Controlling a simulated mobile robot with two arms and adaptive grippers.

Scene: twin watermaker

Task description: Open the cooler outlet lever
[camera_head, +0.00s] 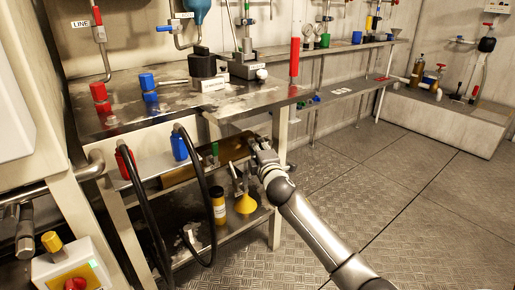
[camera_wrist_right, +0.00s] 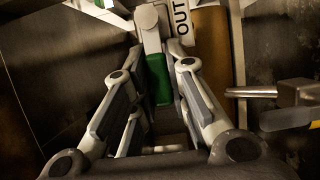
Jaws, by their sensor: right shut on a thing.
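The cooler outlet lever has a green handle (camera_wrist_right: 158,80) on a light metal stem, beside a white label reading "OUT" (camera_wrist_right: 183,22) in the right wrist view. My right gripper (camera_wrist_right: 161,76) has its fingers on both sides of the green handle and is shut on it. In the head view my right gripper (camera_head: 253,143) is at the right end of the brass-coloured cooler (camera_head: 232,150) under the bench top. The lever is hidden there behind the gripper. Another green handle (camera_head: 215,148) stands farther left along the cooler. My left gripper is not in view.
A metal bench (camera_head: 130,118) stands above the cooler, with black hoses (camera_head: 146,215) hanging in front. The metal floor (camera_head: 420,205) at the right is clear.

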